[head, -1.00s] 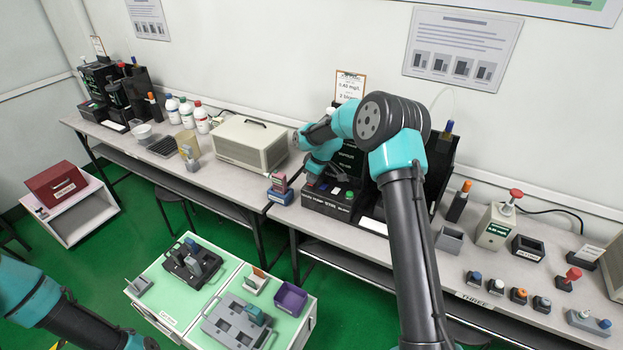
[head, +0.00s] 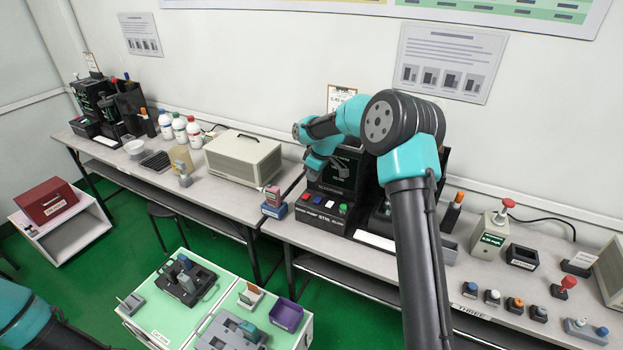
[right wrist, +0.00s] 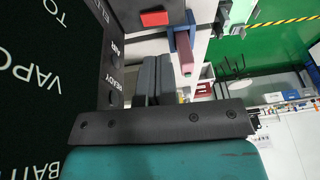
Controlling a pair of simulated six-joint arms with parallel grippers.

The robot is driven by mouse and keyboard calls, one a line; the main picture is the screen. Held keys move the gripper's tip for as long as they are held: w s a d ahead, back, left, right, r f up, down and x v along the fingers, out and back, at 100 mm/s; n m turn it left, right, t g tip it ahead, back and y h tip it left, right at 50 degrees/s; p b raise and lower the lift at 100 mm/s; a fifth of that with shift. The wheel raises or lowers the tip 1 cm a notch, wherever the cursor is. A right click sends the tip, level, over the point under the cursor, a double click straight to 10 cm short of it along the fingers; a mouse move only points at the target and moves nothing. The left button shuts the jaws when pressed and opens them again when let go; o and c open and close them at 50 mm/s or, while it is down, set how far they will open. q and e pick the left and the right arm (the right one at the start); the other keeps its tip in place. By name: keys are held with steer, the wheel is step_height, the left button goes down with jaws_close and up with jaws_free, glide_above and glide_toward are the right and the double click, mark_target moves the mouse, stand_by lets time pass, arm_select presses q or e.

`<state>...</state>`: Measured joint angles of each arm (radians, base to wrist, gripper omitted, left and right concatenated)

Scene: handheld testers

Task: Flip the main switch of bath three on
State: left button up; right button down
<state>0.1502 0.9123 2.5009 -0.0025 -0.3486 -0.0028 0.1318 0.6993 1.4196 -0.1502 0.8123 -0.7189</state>
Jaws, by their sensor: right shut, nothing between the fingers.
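The bath three unit (head: 340,178) is the black box on the bench with a dark screen and a sloped front panel. A red switch (head: 305,197) sits at the panel's left end, beside blue, pale and green ones; the lettering below is too small to read surely. My right gripper (head: 326,170) is shut and empty, in front of the screen and above the switches, apart from them. In the right wrist view a red switch (right wrist: 154,18) shows at the top, with white screen lettering at left. My left gripper is outside the head view; only its arm shows.
A red-and-blue handheld tester (head: 273,202) stands left of the panel. A beige box (head: 243,155) is further left. My right arm covers part of the bench and the units behind it. A label reading THREE (head: 470,313) is on the bench's front edge.

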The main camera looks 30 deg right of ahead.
step_height(320, 180, up, 6)
glide_above(304, 198)
steer(key=s+d, duration=0.2)
steer(key=d, duration=0.1)
steer(key=shift+f, duration=0.15)
steer(key=x, duration=0.8)
steer(key=s+x, duration=0.1)
steer(key=x, duration=0.3)
steer(key=shift+f, duration=1.05)
steer(key=shift+a+f, duration=0.1)
steer(key=shift+f, duration=0.15)
steer(key=shift+w, duration=0.1)
